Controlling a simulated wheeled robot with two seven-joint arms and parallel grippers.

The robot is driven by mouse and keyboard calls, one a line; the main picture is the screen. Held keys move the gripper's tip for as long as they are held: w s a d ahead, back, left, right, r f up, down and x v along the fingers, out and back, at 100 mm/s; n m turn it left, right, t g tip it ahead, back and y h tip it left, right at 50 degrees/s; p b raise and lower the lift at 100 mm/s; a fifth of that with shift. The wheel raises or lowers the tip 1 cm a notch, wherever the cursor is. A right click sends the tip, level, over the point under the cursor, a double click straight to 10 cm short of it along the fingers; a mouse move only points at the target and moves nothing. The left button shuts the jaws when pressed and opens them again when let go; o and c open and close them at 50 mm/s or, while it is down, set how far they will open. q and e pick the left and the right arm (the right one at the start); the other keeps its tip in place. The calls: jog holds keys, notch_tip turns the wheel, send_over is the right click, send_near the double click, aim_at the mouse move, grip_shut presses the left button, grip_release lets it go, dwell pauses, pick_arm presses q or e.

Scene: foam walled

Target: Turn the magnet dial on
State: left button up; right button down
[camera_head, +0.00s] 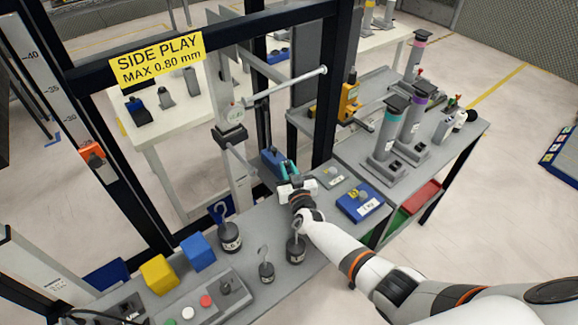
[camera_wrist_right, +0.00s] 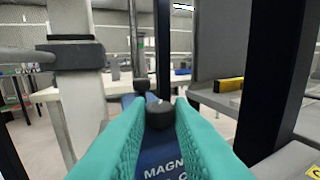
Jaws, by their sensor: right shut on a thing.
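The magnet base is a blue block (camera_head: 270,158) on the grey bench, beside the upright gauge post. In the right wrist view its blue face (camera_wrist_right: 165,160) shows part of a label reading "MAGN". Its dial is a round black knob (camera_wrist_right: 160,114) with a small light mark near its top edge. My right gripper (camera_head: 289,167) reaches in from the right with teal fingers, which are shut on the dial from both sides. In the head view the dial is hidden by the gripper. My left gripper is not in view.
Weights with hooks (camera_head: 230,236) stand on the bench in front. A blue box with a knob (camera_head: 360,201) lies right of my wrist. A black frame post (camera_head: 331,110) and a horizontal rod (camera_head: 285,87) are close to the gripper. Grey columns (camera_head: 387,135) stand farther right.

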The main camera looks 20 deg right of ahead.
dwell(0.3)
jog(key=c, duration=1.3)
grip_release()
jog(key=shift+r, duration=0.1)
notch_tip(320, 180, up, 10)
jog(key=p, duration=0.4)
